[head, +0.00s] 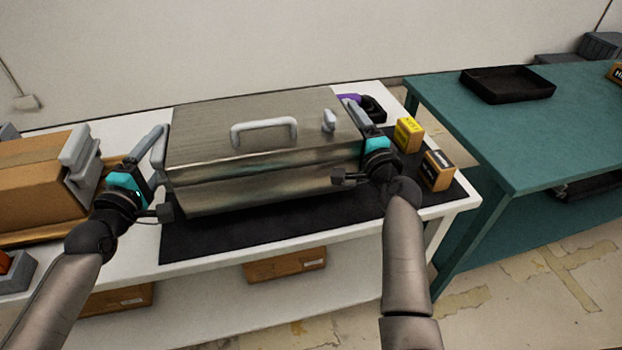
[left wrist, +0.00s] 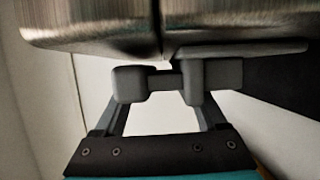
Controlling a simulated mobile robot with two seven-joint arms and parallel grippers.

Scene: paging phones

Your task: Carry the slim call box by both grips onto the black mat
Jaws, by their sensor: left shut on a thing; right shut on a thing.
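The call box (head: 250,140) is a slim brushed-metal case with a pale handle on its front face and a small latch. It is over the black mat (head: 290,227), which shows in front of it and to its right; I cannot tell whether the box touches it. My left gripper (head: 145,170) is shut on the grip at the box's left end. In the left wrist view a grey grip (left wrist: 175,82) sits between the fingers under the metal body (left wrist: 110,25). My right gripper (head: 362,140) is shut at the right end, where the grip is mostly hidden.
Yellow-and-black small boxes (head: 409,134) and (head: 438,170) stand right of my right gripper. A purple item (head: 348,98) lies behind it. A cardboard box (head: 35,185) with a grey holder is at the left. A green table (head: 530,135) with a black tray (head: 507,84) is at right.

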